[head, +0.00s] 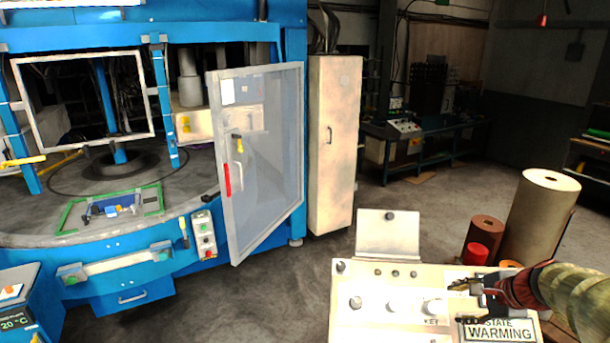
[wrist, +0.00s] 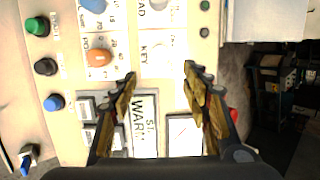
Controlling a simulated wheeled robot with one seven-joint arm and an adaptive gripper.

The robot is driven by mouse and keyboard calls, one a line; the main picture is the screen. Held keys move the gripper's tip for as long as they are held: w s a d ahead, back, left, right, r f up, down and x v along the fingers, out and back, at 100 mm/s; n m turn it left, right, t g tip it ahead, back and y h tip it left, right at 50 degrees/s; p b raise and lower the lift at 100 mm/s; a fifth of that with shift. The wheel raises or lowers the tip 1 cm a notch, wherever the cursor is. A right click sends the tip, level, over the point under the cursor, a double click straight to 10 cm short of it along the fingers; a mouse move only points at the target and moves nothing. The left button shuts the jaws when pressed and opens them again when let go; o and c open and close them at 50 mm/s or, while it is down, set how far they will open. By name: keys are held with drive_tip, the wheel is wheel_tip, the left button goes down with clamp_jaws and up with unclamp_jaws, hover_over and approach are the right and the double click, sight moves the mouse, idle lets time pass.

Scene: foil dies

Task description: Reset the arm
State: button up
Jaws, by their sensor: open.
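My gripper (head: 468,302) is over the right part of a cream control panel (head: 378,283) in the head view, with my arm coming in from the right edge. In the wrist view my gripper (wrist: 158,85) is open and empty, its two brown fingers apart above the panel (wrist: 65,135). Between and beside the fingers lie a label reading "WARM" (wrist: 145,112), an orange knob (wrist: 99,58) and part of a white key area. Green (wrist: 37,26), black (wrist: 46,66) and blue (wrist: 54,102) buttons run down the left. I cannot tell whether the fingers touch the panel.
A blue machine (head: 120,275) with an open clear door (head: 262,150) stands at the left. A beige cabinet (head: 334,140) is behind it. Rolls (head: 540,215) and a red cylinder (head: 475,254) stand behind the panel at the right. The floor in the middle is clear.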

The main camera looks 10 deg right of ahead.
drive_tip(key=s+a+f+n+g+b, duration=0.1)
drive_tip(key=s+a+f+n+b, duration=0.1)
drive_tip(key=s+a+n+b, duration=0.3)
drive_tip(key=s+a+f+n+b, duration=0.3)
drive_tip(key=s+a+n+b, duration=0.3)
drive_tip(key=s+a+n, duration=0.7)
drive_tip(key=shift+s+a+n+g+h, duration=0.35)
drive_tip(key=shift+a+n, duration=0.75)
drive_tip(key=shift+a, duration=4)
